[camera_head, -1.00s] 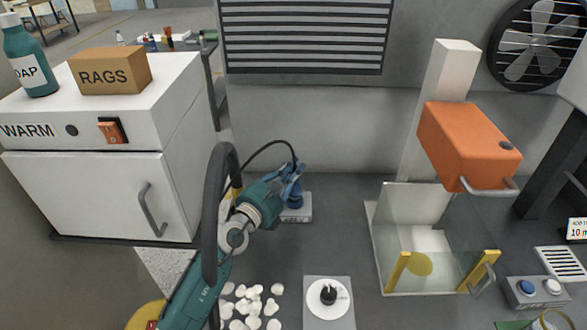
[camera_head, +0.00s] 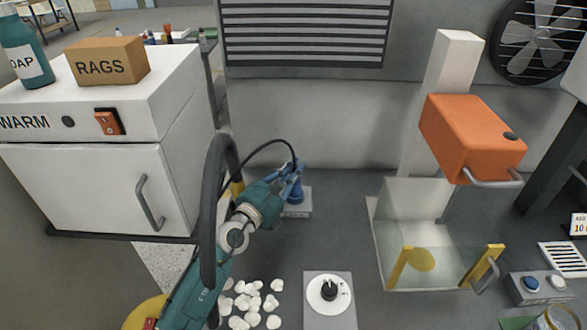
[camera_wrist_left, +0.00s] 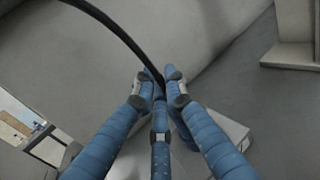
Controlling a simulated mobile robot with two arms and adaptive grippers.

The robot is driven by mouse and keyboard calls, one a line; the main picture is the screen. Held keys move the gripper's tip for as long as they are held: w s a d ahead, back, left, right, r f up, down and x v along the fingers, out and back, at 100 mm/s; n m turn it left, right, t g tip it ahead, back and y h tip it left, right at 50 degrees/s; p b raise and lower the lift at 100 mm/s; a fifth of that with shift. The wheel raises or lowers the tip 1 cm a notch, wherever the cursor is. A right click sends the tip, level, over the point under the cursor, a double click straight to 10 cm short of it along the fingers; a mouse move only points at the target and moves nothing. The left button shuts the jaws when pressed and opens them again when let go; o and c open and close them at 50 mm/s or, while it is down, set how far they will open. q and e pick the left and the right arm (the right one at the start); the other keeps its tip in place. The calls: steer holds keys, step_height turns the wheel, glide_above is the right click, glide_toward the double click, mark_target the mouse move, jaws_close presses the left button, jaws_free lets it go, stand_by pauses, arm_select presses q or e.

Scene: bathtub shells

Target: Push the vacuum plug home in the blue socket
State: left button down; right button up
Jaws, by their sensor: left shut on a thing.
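My left gripper (camera_head: 290,172) is at the blue socket (camera_head: 296,193), which stands on a small grey base (camera_head: 298,209) near the back wall. In the left wrist view, the blue fingers of my left gripper (camera_wrist_left: 158,82) are shut on a dark thing at the end of a black hose (camera_wrist_left: 118,32). This looks like the vacuum plug, mostly hidden by the fingers. The blue socket (camera_wrist_left: 184,130) shows partly behind the fingers. I cannot tell how deep the plug sits in it. My right gripper is not in view.
A white warming cabinet (camera_head: 85,185) stands at the left. A clear guarded press with an orange head (camera_head: 470,135) stands at the right. The floor between socket and press is clear.

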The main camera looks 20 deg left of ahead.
arm_select(q)
steer(key=shift+f, duration=0.2)
steer(key=c, duration=1.7)
jaws_free()
steer(key=v, duration=1.2)
steer(key=shift+s+r, duration=0.1)
